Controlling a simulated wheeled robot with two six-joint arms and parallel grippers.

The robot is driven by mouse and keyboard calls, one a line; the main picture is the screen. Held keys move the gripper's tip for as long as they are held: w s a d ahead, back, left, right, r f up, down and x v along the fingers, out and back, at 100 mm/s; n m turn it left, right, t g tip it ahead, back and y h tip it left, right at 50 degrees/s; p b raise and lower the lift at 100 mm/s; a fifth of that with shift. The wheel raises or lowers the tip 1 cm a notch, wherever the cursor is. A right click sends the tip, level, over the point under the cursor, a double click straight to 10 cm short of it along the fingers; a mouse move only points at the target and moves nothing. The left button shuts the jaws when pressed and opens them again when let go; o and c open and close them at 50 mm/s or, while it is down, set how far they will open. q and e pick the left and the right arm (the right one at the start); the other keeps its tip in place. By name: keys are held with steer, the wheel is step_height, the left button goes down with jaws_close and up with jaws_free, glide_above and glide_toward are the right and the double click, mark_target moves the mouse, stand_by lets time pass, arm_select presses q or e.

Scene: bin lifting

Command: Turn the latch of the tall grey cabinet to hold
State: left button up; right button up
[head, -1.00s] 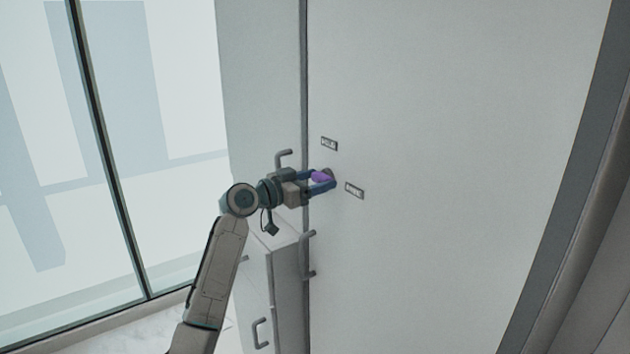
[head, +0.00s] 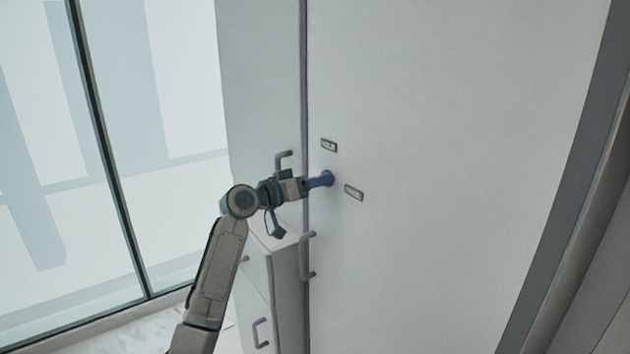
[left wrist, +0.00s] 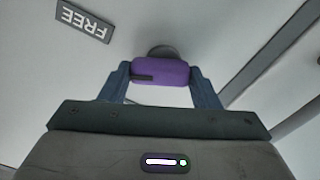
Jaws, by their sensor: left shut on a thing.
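The tall grey cabinet (head: 450,120) fills the middle and right of the head view. Its latch shows in the left wrist view as a purple knob (left wrist: 160,71) on a dark round base (left wrist: 163,51). My left gripper (head: 328,179) is at the latch; in the left wrist view its two blue fingers (left wrist: 160,78) are shut on the purple knob from both sides. In the head view the fingers hide the knob. The HOLD plate (head: 329,145) is above the latch and the FREE plate (head: 354,192) is below right. My right gripper is not in view.
A low grey cabinet (head: 257,290) with handles stands below my left arm. Tall windows (head: 150,130) are at the left.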

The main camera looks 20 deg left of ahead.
arm_select(q)
steer(key=shift+w+a+r+n+p, duration=0.1)
steer(key=shift+n+p, duration=1.65)
steer(key=shift+n, duration=1.45)
steer(key=shift+w+a+r+n+p, duration=0.1)
steer(key=shift+n+p, duration=1.65)
steer(key=shift+n, duration=1.45)
steer(key=shift+f, duration=0.15)
steer(key=o, duration=1)
steer(key=shift+s+a, duration=0.1)
